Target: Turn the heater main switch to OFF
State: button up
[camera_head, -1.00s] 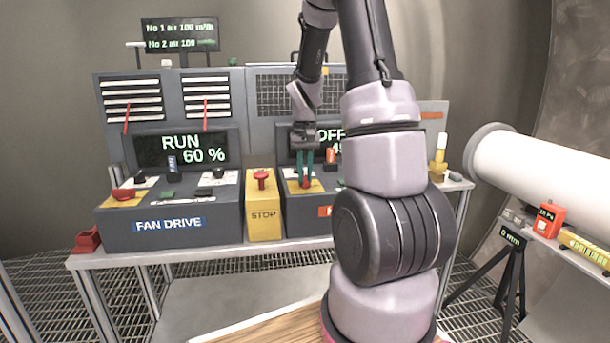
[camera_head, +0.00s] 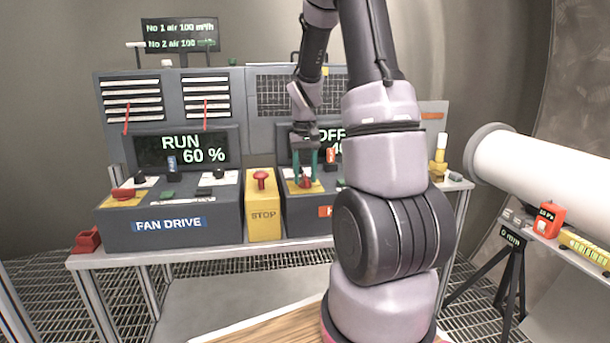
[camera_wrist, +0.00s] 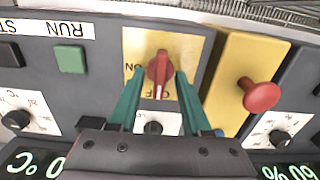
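The heater main switch is a red rotary handle (camera_wrist: 159,70) on a yellow plate (camera_wrist: 187,42) in the wrist view. Its white line points down the picture, toward the OFF lettering; ON is at the left. The red handle also shows in the head view (camera_head: 306,182). My gripper (camera_head: 306,179) is over it with its green fingers apart. In the wrist view the fingers stand on either side of the handle, with a gap at each side. The heater display (camera_head: 328,135) reads OFF; my arm hides part of the number below.
A yellow STOP box (camera_head: 263,219) with a red mushroom button (camera_wrist: 262,95) stands right beside the heater panel. The FAN DRIVE panel (camera_head: 170,224) at left shows RUN 60 %. A green button (camera_wrist: 70,59) and a dial (camera_wrist: 16,119) sit near the switch.

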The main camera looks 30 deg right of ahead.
aim_at(305, 177)
notch_tip(305, 177, up, 11)
dwell(0.7)
jog(key=shift+f, duration=0.1)
jog(key=s+a+r+t, duration=0.2)
jog(key=s+a+r, duration=0.2)
jog(key=s, duration=0.2)
jog(key=s+a+r+t+y, duration=0.1)
jog(key=s+a+r+t, duration=0.1)
jog(key=s+a, duration=0.3)
jog(key=s+a+r+m+t+y, duration=0.1)
jog(key=s+a+r+t, duration=0.2)
jog(key=s, duration=0.6)
notch_tip(305, 177, up, 3)
jog(key=shift+a+f, duration=0.15)
jog(key=shift+a, duration=0.55)
